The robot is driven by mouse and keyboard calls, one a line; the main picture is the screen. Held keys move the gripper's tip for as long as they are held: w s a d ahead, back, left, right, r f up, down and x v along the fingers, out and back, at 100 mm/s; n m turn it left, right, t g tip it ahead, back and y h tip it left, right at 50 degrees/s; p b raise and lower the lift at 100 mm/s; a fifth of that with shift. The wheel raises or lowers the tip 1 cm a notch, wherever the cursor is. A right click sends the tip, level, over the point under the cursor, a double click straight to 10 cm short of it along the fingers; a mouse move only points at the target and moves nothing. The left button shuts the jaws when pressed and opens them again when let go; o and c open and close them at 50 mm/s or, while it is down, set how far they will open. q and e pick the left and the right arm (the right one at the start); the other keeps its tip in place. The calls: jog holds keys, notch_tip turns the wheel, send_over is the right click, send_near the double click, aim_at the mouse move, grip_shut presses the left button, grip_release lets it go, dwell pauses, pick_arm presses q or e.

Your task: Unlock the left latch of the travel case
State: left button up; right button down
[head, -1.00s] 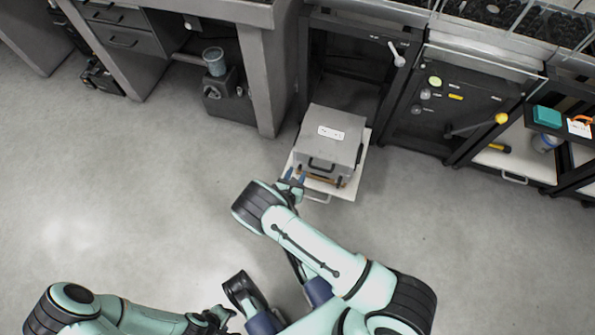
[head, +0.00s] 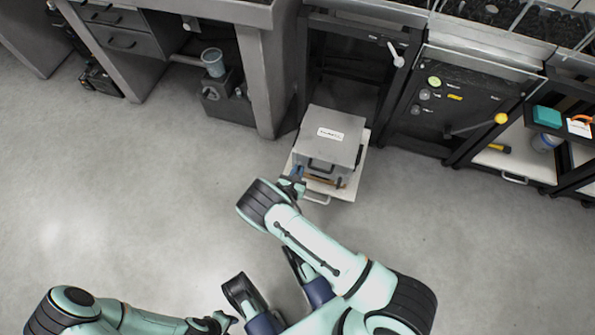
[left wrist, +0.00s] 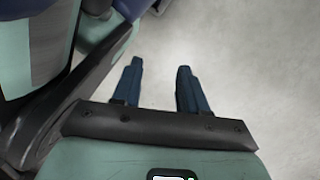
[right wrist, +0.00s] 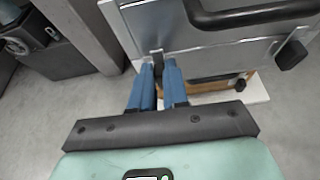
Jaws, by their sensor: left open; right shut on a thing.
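The grey travel case (head: 322,152) has a white label on its lid and a dark handle on its front. It sits on a pulled-out white shelf (head: 350,188). In the right wrist view, the left latch (right wrist: 157,58) is a small dark piece on the case front, left of the black handle (right wrist: 250,14). My right gripper (right wrist: 158,66) has its blue fingers shut on this latch, which is partly hidden between them. In the head view, my right gripper (head: 296,176) is at the case's front left corner. My left gripper (left wrist: 160,66) is open and empty over bare floor.
A second latch with a black end (right wrist: 291,55) is on the right of the case front. The shelf's handle (head: 317,201) sticks out below the case. Dark cabinets (head: 445,105) stand at the right and a grey bench (head: 262,75) at the left. The floor in front is clear.

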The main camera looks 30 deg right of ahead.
pick_arm(q)
jog(key=w+d+r+t+p, duration=0.1)
jog(key=w+r+t+p, duration=0.2)
jog(key=w, duration=0.7)
jog(key=shift+d+r+m+t+p, duration=0.3)
jog(key=shift+r+p, duration=0.75)
jog(key=shift+r, duration=1.1)
pick_arm(e)
jog(key=shift+s+d+f+m+t+y, duration=0.3)
jog(key=shift+m+t, duration=0.85)
jog(key=shift+m, duration=1.1)
jog(key=shift+s+d+f+m+t+y, duration=0.15)
jog(key=shift+s+f+m+t+y, duration=0.2)
jog(key=shift+m+t, duration=1.35)
jog(key=shift+s+d+f+m+t+y, duration=0.35)
jog(key=shift+m+t, duration=0.3)
jog(key=shift+m, duration=2.1)
pick_arm(q)
jog(key=shift+w+a, duration=0.1)
pick_arm(e)
jog(key=shift+w+a+f, duration=0.1)
jog(key=shift+w, duration=0.05)
jog(key=c, duration=1.1)
grip_release()
